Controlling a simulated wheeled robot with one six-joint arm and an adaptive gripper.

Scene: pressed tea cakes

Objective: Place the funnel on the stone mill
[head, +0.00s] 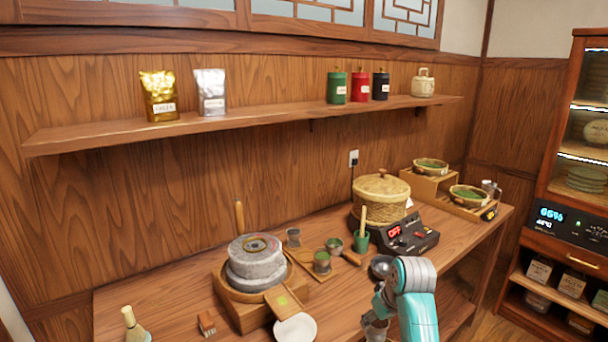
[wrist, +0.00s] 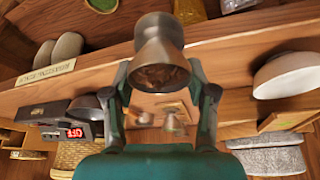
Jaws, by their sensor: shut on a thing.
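The stone mill (head: 256,262) is a grey round stone stack in a wooden base at the left of the table in the head view. Part of it also shows at the lower right of the wrist view (wrist: 272,158). My gripper (wrist: 163,82) is shut on the metal funnel (wrist: 158,50), with one finger on each side. The funnel's wide brownish mouth faces the wrist camera. In the head view the funnel (head: 375,330) shows only partly at the table's front edge, beside my teal arm. It is apart from the mill, to its right.
A white bowl (head: 295,330) lies in front of the mill, with a brush (head: 207,324) and a whisk (head: 134,326) to the left. Small cups (head: 322,262) stand between the mill and the heater (head: 408,238) with a basket (head: 381,196) behind.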

